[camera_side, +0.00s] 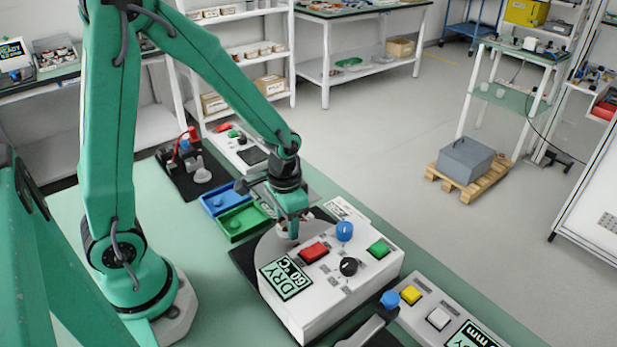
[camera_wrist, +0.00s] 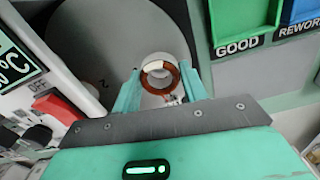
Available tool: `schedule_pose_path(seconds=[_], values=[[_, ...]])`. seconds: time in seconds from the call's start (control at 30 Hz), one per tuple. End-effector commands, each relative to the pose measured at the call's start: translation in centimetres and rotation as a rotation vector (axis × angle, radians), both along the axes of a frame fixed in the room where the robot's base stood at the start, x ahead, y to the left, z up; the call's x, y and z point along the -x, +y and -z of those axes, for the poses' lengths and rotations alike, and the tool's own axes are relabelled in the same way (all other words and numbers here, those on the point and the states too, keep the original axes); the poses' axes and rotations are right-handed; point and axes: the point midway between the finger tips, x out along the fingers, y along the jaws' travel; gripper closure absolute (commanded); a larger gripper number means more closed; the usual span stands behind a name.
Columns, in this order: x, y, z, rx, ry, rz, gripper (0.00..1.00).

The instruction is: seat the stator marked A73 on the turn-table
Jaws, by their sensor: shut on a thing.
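The turn-table (camera_side: 268,246) is a grey disc beside the white control box; it also fills the upper middle of the wrist view (camera_wrist: 85,45). My gripper (camera_side: 291,232) points down over the turn-table, partly hidden behind the box. In the wrist view my gripper (camera_wrist: 161,88) is shut on a stator (camera_wrist: 159,76), a small ring with copper-coloured windings. The stator is between the fingertips at a pale round post or hub on the disc. Whether it is fully down or slightly above the disc I cannot tell. Its marking is not readable.
The white control box (camera_side: 340,265) reads "DRY 60 °C" and stands tight beside the turn-table, with a blue knob (camera_side: 344,231) on top. A green tray (camera_side: 243,221), labelled GOOD in the wrist view, and a blue tray (camera_side: 224,198), labelled REWORK, lie behind.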

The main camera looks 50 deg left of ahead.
Motion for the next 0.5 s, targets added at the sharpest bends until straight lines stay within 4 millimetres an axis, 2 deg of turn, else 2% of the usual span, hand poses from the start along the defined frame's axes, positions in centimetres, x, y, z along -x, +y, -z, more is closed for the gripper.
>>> schedule_pose_path(seconds=[0.5], values=[[-0.02,0.00,0.64,0.000,0.000,0.000,0.83]])
